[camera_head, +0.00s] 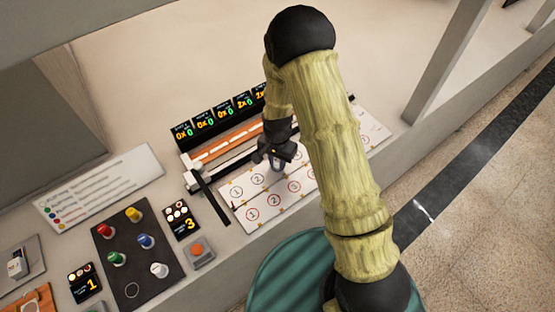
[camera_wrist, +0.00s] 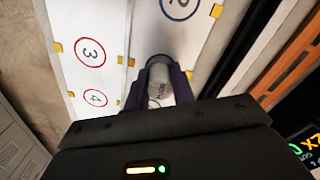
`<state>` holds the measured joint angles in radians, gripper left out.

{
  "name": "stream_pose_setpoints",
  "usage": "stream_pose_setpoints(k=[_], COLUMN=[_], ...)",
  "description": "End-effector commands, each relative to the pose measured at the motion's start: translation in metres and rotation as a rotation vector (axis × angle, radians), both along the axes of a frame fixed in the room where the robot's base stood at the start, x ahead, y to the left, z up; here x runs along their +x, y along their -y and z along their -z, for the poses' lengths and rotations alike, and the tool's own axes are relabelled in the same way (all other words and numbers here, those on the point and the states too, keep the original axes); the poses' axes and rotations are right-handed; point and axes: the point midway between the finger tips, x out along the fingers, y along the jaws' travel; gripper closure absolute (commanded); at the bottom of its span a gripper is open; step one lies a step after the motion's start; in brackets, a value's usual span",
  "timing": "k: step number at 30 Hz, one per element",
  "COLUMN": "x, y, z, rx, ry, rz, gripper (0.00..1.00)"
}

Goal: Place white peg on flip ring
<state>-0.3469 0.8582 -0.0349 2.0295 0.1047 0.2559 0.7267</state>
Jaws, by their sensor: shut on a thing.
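The white peg (camera_head: 159,270) stands at the lower right of a black panel (camera_head: 119,226), among red, yellow, green and blue pegs. A thin empty ring outline (camera_head: 132,290) lies on the same panel, just left of the white peg; I take it to be the flip ring. My gripper (camera_head: 277,160) is away from the panel, over the white board with numbered circles. It is shut on a pale grey cylinder (camera_wrist: 160,82) with dark lettering, seen between the fingers in the wrist view. Whether the cylinder touches the board is unclear.
The white board (camera_head: 232,190) has numbered red and blue circles. Behind it stand a rail and several black displays (camera_head: 205,122). An orange button box (camera_head: 198,253) and a display reading 3 (camera_head: 182,219) sit right of the panel. A legend card (camera_head: 98,188) lies behind the panel.

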Motion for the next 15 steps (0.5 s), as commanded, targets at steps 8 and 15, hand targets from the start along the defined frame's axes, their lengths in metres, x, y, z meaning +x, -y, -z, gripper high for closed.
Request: stream_pose_setpoints(k=[8, 15], x=[0.0002, 0.0002], y=[0.0005, 0.0006], z=[0.0024, 0.0014], rx=[0.000, 0.000], ry=[0.000, 0.000], rz=[0.001, 0.001], gripper=[0.54, 0.54])
